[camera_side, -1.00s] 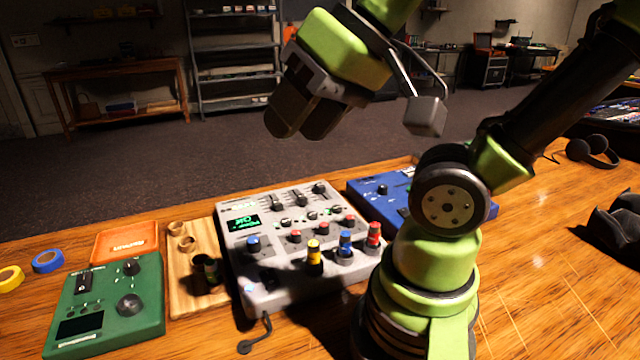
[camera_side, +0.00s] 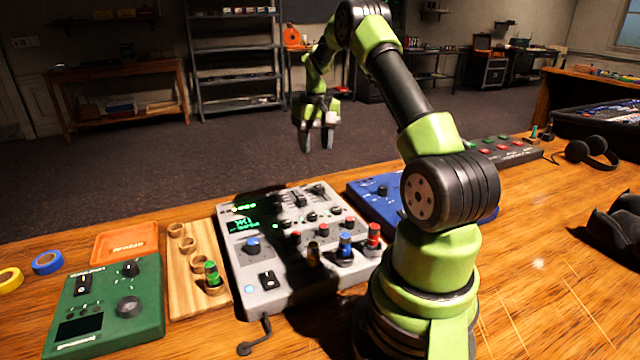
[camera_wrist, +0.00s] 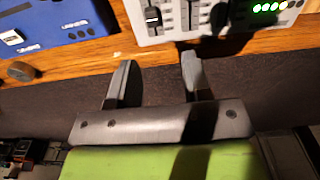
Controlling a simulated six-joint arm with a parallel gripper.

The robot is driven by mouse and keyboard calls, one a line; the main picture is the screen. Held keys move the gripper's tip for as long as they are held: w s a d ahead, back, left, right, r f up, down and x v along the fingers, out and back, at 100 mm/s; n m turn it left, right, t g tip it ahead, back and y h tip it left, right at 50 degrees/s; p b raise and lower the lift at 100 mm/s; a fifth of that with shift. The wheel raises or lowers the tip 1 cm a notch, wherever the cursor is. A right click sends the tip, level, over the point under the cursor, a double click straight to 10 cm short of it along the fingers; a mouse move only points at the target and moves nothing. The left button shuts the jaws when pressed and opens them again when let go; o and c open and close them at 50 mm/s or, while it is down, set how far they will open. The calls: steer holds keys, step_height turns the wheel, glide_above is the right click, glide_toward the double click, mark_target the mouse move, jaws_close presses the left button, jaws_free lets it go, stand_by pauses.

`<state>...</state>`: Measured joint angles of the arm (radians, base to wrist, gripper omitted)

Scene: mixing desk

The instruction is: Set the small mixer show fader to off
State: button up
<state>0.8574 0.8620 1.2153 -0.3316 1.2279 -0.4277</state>
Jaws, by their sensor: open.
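The grey mixer (camera_side: 262,280) sits mid-desk in the side view, with lit green displays, knobs and coloured caps. Black fader caps (camera_side: 299,199) stand along its far part, partly in shadow; I cannot read their labels. In the wrist view part of the mixer (camera_wrist: 220,12) shows at the top edge, with fader caps (camera_wrist: 152,15) in slots. My gripper (camera_side: 317,143) is open and empty, above and beyond the mixer's far edge. In the wrist view its two fingers (camera_wrist: 157,78) are apart, pointing towards the desk edge and touching nothing.
A blue box (camera_side: 385,205) stands right of the mixer. A wooden rack (camera_side: 185,262) with a green-capped piece and a green device (camera_side: 110,305) stand to the left. Headphones (camera_side: 592,150) lie at the right. Beyond the desk's far edge is open floor.

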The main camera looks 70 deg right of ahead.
mark_target(320, 186)
steer(key=f, duration=0.7)
steer(key=d+f, duration=0.1)
steer(key=f, duration=0.3)
steer(key=shift+s+f, duration=0.15)
steer(key=shift+s, duration=0.2)
jaws_close()
